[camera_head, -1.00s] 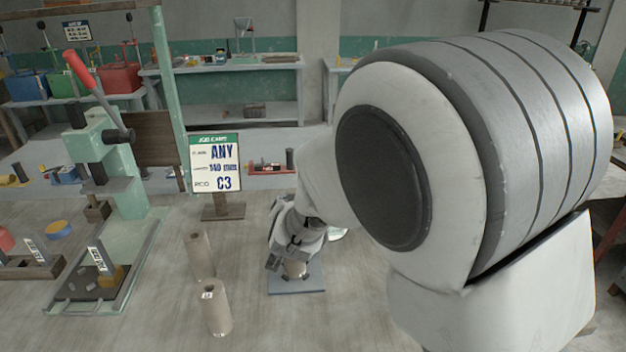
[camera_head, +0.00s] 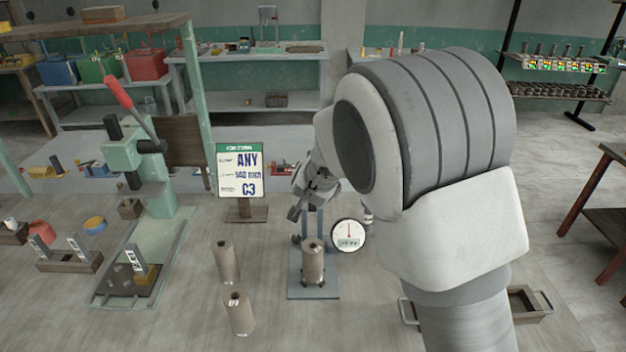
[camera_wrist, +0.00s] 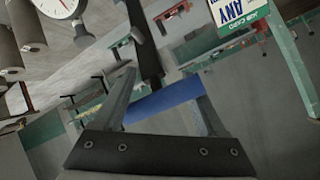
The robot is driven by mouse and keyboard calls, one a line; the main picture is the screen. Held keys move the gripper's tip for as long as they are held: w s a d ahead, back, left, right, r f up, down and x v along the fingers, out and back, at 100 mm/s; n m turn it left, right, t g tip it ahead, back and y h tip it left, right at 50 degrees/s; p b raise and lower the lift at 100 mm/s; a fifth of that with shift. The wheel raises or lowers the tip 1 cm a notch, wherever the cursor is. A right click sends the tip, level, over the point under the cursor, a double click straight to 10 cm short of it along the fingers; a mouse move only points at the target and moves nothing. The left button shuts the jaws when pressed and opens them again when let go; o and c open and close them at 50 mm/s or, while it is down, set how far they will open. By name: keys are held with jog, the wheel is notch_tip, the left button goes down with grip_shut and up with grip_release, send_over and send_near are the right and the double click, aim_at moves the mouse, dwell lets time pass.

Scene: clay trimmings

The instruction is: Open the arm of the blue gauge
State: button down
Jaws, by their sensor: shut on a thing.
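The blue gauge has a blue-grey base plate (camera_head: 297,290) on the table and a round white dial (camera_head: 349,231) at its right. A tan cylinder (camera_head: 313,264) stands upright on the base. My gripper (camera_head: 297,212) is above and behind the cylinder. In the wrist view my gripper (camera_wrist: 166,88) is shut on a blue bar (camera_wrist: 165,99), which I take to be the grip of the gauge's arm. A dark bar (camera_wrist: 145,45) runs up beside it; its joint is hard to see. The dial also shows in the wrist view (camera_wrist: 58,6).
Two more tan cylinders (camera_head: 226,262) (camera_head: 239,313) stand left of the gauge. A job card (camera_head: 240,172) on a stand is behind them. A green press with a red lever (camera_head: 118,92) stands further left. A tray (camera_head: 526,303) is at the right, partly behind my arm.

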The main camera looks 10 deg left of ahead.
jog(key=shift+w+a+r, duration=0.2)
jog(key=shift+w, duration=0.5)
jog(key=shift+f, duration=0.1)
jog(key=shift+c, duration=1.7)
grip_release()
jog(key=shift+o, duration=0.9)
jog(key=shift+s+r, duration=0.4)
jog(key=p+v, duration=0.3)
jog(key=v, duration=1.3)
